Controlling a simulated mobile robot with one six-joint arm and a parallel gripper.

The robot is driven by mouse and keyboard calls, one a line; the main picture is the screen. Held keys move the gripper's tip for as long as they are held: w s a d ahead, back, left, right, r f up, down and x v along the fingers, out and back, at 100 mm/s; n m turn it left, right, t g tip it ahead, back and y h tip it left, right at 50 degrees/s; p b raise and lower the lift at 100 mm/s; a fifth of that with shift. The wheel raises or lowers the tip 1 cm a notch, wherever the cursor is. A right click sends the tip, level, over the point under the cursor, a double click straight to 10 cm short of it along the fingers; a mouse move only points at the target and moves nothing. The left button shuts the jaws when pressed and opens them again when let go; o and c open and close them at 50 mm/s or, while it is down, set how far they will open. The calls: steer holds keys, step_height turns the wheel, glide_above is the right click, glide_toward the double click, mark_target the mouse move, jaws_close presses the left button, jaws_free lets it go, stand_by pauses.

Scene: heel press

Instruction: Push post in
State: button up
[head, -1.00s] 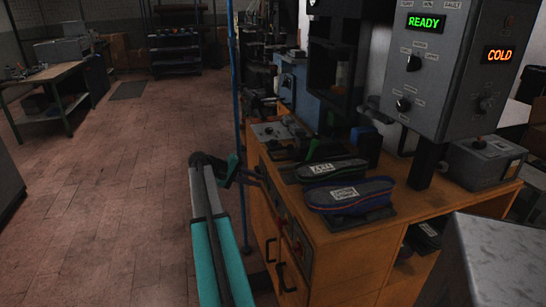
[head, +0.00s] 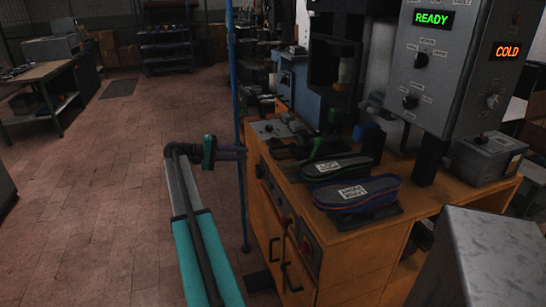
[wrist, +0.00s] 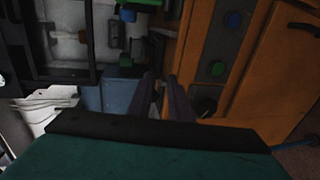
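My gripper (head: 240,153) is at the left front edge of the wooden press bench (head: 375,240), its fingers pointing right toward the bench. In the wrist view my two dark fingers (wrist: 164,92) stand slightly apart, with nothing seen between them. A dark press unit with a green part (head: 333,146) stands on the bench, right of and apart from my gripper. I cannot tell for certain which part is the post.
Two labelled shoe pieces (head: 337,167) (head: 357,194) lie on the bench top. A grey control box (head: 455,70) reads READY in green and COLD in orange. A blue upright pole (head: 238,110) stands near my gripper. The floor (head: 110,200) at left is clear.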

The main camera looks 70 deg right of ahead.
mark_target(273, 153)
steer(key=shift+s+d, duration=0.15)
steer(key=shift+s, duration=0.05)
steer(key=p+x, duration=0.1)
steer(key=x, duration=1.2)
steer(key=shift+s+d+f+p, duration=0.1)
steer(key=shift+s+d+p, duration=0.1)
steer(key=shift+p, duration=0.1)
jaws_close()
